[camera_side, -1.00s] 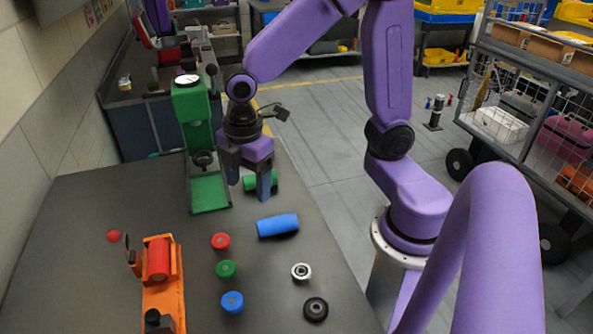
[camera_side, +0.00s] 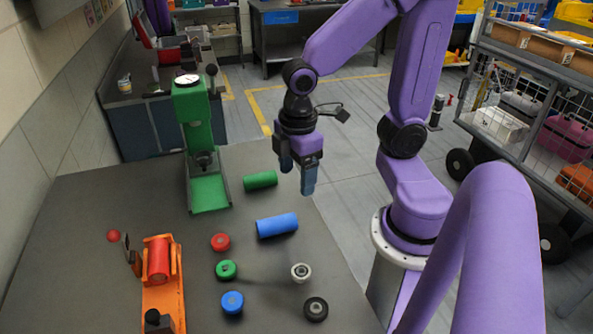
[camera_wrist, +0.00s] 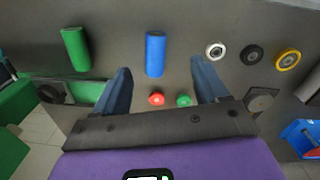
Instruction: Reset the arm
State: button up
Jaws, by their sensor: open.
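My gripper (camera_side: 296,177) is open and empty, held above the right edge of the dark table (camera_side: 95,210), behind the blue cylinder. In the wrist view, its two blue fingers (camera_wrist: 157,88) are spread wide with nothing gripped between them. A green cylinder (camera_side: 260,180) lies on the table left of the gripper, and it also shows in the wrist view (camera_wrist: 75,48). A blue cylinder (camera_side: 277,225) lies in front of it, apart from the fingers, and shows in the wrist view (camera_wrist: 155,53).
A green press (camera_side: 209,192) stands at the back left. An orange fixture (camera_side: 162,290) holds a red cylinder (camera_side: 158,260) at the front left. Red (camera_side: 220,242), green (camera_side: 226,270) and blue (camera_side: 232,302) caps and two rings (camera_side: 301,272) lie at the front. A wire cart (camera_side: 520,110) stands right.

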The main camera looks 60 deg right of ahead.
jog(key=s+a+r, duration=0.1)
jog(key=s+a, duration=0.2)
jog(key=s, duration=0.5)
jog(key=shift+r+n+y, duration=0.3)
jog(key=shift+n+y, duration=0.1)
